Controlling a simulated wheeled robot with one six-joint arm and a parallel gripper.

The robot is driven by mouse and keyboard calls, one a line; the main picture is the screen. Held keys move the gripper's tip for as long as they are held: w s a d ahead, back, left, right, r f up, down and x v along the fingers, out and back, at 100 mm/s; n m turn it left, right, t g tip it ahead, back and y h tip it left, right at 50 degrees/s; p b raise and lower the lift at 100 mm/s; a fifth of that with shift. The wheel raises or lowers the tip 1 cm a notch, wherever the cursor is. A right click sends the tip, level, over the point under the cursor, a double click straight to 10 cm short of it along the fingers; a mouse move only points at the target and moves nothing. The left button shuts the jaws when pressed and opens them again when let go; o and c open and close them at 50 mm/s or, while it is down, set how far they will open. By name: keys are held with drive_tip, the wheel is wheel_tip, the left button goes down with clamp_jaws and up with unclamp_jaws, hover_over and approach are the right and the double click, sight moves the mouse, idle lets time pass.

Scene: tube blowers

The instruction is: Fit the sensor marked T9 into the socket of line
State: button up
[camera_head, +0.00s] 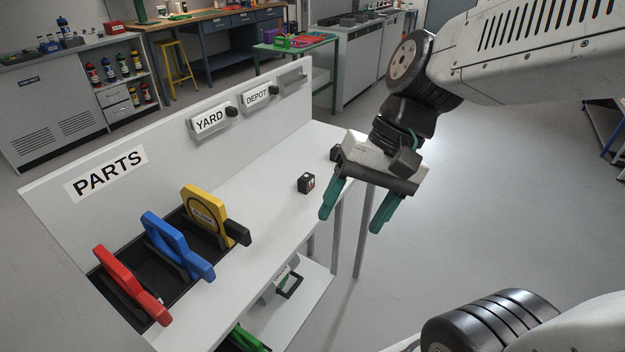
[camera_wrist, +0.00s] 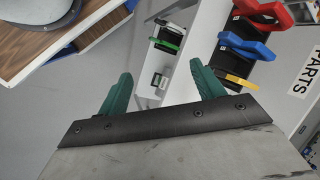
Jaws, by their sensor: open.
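My gripper (camera_head: 349,224) is open and empty, with its two teal fingers pointing down over the bench's right edge. It also shows open in the wrist view (camera_wrist: 160,70). A small black cube (camera_head: 306,183) with a pale and red marking sits on the bench top, left of the fingers; its text is too small to read. A second dark cube (camera_head: 336,154) sits farther back, partly hidden by my gripper. The back panel bears sockets labelled YARD (camera_head: 209,121) and DEPOT (camera_head: 257,97), each with a black block beside its label. I cannot read T9 anywhere.
A third grey holder (camera_head: 292,77) on the panel shows no readable label. Red (camera_head: 130,284), blue (camera_head: 177,245) and yellow (camera_head: 208,212) handled items stand in a dark tray below the PARTS sign (camera_head: 105,172). A lower shelf (camera_head: 310,300) holds black and green items.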

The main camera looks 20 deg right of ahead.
drive_tip(key=w+a+f+m+t+y, duration=0.1)
drive_tip(key=w+a+f+m+y, duration=0.25)
drive_tip(key=w+m+y, duration=0.5)
drive_tip(key=m+t+h, duration=0.5)
drive_tip(key=m+t, duration=0.6)
drive_tip(key=m, duration=0.6)
approach(301, 179)
drive_tip(key=shift+n, duration=0.25)
drive_tip(key=w+f, duration=0.2)
drive_tip(key=w, duration=0.1)
drive_tip(key=shift+w+a+f, duration=0.15)
drive_tip(key=shift+a+f, duration=0.2)
drive_tip(key=shift+f, duration=0.05)
drive_tip(key=shift+w+f, duration=0.25)
drive_tip(key=x, duration=0.7)
drive_tip(key=shift+w+a+r, duration=0.15)
drive_tip(key=shift+r, duration=0.1)
drive_tip(key=c, duration=1.1)
